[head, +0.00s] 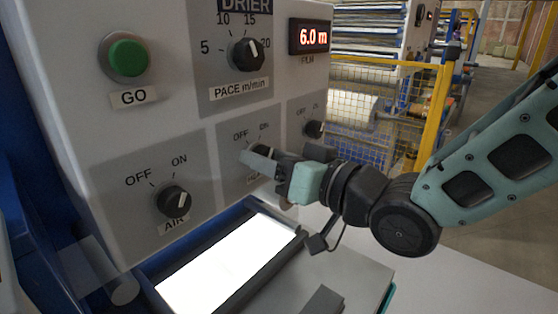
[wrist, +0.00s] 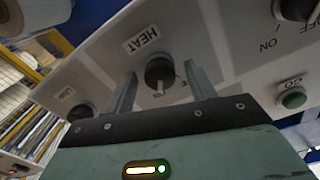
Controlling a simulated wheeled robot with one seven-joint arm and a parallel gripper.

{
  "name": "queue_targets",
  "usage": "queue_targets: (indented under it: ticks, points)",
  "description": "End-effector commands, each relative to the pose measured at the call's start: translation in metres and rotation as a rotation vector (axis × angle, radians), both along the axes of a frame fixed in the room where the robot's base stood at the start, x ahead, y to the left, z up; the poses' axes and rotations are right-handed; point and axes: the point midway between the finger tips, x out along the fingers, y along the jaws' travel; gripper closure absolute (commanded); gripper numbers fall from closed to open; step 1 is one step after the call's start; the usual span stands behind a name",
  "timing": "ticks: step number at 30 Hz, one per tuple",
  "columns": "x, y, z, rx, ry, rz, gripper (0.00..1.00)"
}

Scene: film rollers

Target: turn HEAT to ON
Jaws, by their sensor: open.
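The HEAT knob (wrist: 159,70) is a round black dial with a white pointer line, on the pale panel above the drier's tray. The wrist view shows it upside down, its pointer towards the bottom of the picture; I cannot tell which mark it meets. The HEAT label (wrist: 147,38) is readable there. In the head view my gripper (head: 260,158) covers the knob and part of its label, with the OFF and ON marks (head: 252,132) showing above. My gripper is open, with one finger on each side of the knob. Finger contact cannot be told.
The AIR knob (head: 174,202) is at lower left, the green GO button (head: 128,57) and PACE dial (head: 246,53) above. Another small knob (head: 314,129) sits close right of my gripper. A lit tray (head: 228,266) juts out below. A yellow guard rail (head: 436,110) stands behind.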

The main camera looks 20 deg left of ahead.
Motion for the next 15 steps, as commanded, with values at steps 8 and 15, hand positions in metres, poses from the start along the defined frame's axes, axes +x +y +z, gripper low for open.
queue_targets:
  ticks: [8,15]
  points:
    - [-0.002,-0.006,0.0,-0.001,-0.002,-0.001,0.45]
    - [-0.018,-0.046,-0.001,-0.002,-0.004,-0.003,0.45]
